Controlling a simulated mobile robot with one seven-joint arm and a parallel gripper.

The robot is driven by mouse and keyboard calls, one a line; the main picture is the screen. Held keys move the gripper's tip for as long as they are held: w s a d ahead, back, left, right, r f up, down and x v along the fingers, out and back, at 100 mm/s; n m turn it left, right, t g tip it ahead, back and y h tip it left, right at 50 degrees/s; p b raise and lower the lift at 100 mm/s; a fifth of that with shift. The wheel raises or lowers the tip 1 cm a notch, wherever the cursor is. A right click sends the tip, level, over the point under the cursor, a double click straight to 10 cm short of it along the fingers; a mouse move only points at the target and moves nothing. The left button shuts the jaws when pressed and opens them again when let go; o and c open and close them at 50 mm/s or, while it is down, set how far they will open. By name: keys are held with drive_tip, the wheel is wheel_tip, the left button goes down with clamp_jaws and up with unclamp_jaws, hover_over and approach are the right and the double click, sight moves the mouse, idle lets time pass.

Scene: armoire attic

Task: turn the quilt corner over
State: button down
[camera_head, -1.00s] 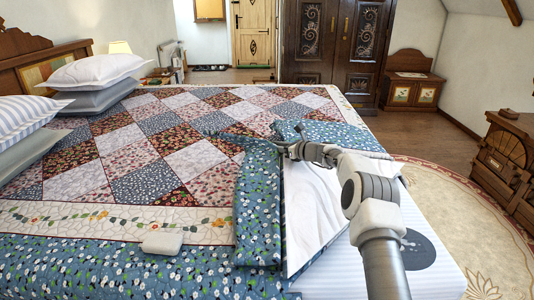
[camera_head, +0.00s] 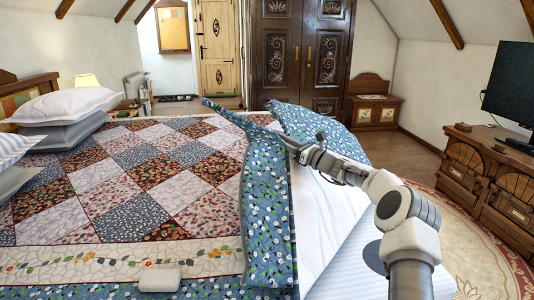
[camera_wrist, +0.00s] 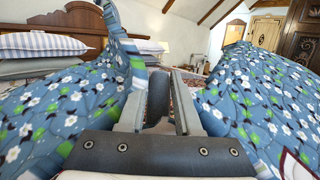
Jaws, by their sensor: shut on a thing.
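The patchwork quilt (camera_head: 155,165) covers the bed, with a blue floral underside. Its near right part is lifted and folded, so the blue floral side (camera_head: 266,205) faces me as a raised flap. White bedding (camera_head: 325,220) shows bare to the right of the flap. My gripper (camera_head: 292,142) is shut on the quilt at the top of this raised fold. In the wrist view, blue floral cloth (camera_wrist: 70,110) rises on both sides of my gripper (camera_wrist: 172,85). The exact pinch point is hidden by the fingers and cloth.
Pillows (camera_head: 60,108) lie at the head of the bed on the left. A small pale block (camera_head: 158,280) rests on the quilt's near border. A dark carved armoire (camera_head: 300,50) stands behind. A dresser with a television (camera_head: 512,90) is at the right, with floor between.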

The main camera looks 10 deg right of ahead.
drive_tip(key=s+d+r+t+y, duration=0.3)
drive_tip(key=s+d+r, duration=0.6)
drive_tip(key=s+d, duration=0.1)
drive_tip(key=shift+r+t+y, duration=0.25)
drive_tip(key=shift+t+y, duration=0.15)
drive_tip(key=c, duration=0.6)
unclamp_jaws()
drive_tip(key=p+v, duration=0.3)
drive_tip(key=v, duration=1.4)
drive_tip(key=shift+s+d+f, duration=0.1)
